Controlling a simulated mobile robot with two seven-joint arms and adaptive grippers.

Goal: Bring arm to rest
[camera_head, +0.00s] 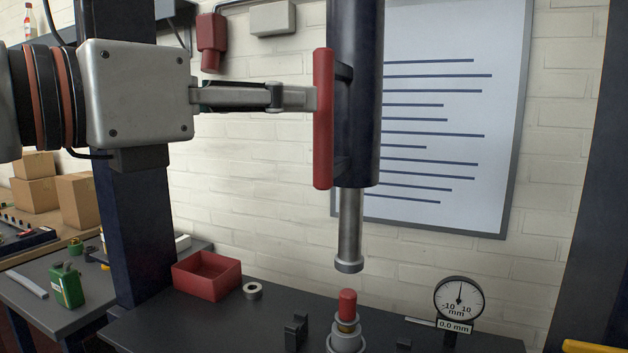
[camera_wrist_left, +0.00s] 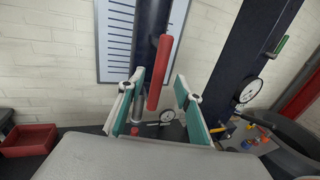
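My left gripper (camera_head: 312,98) comes in from the left, level with the upright red handle (camera_head: 323,120) on the side of the dark press cylinder (camera_head: 357,90). In the left wrist view the fingers of this gripper (camera_wrist_left: 159,76) are spread apart, with the red handle (camera_wrist_left: 159,72) showing in the gap and clear space on both sides of it. In the head view the fingertips end at or just beside the handle; whether they touch it I cannot tell. My right gripper is in neither view.
Below the press rod (camera_head: 350,230) a red-topped post (camera_head: 347,305) stands on a stepped grey base. A dial gauge (camera_head: 459,298) reading 0.0 mm is to its right. A red bin (camera_head: 207,276) and a grey ring (camera_head: 252,291) lie left. A dark column (camera_head: 125,220) stands behind my arm.

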